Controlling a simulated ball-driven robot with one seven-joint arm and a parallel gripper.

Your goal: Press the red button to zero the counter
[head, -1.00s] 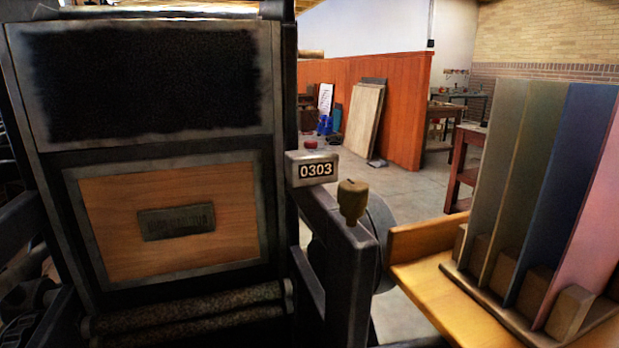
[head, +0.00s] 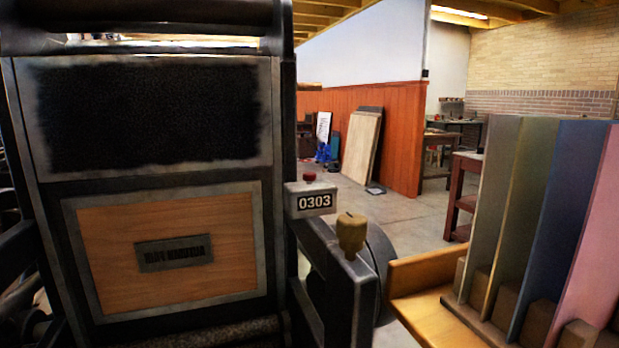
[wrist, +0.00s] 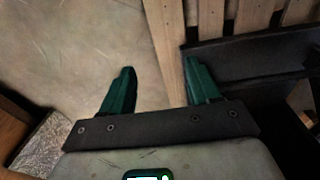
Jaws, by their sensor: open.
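The counter (head: 315,203) is a small pale box on the press frame in the head view, reading 0303. The red button (head: 309,177) sits on top of it. In the wrist view my gripper (wrist: 160,85) shows two green fingers spread apart with nothing between them. Pale floor and a wooden edge lie beyond the fingertips. My gripper is not in the head view, and the counter and button are not in the wrist view, so the distance between them cannot be told.
A brass-coloured knob (head: 351,233) stands right of the counter. A wooden rack of coloured boards (head: 545,230) stands at the right. In the wrist view, wooden slats (wrist: 265,17) are near the right finger.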

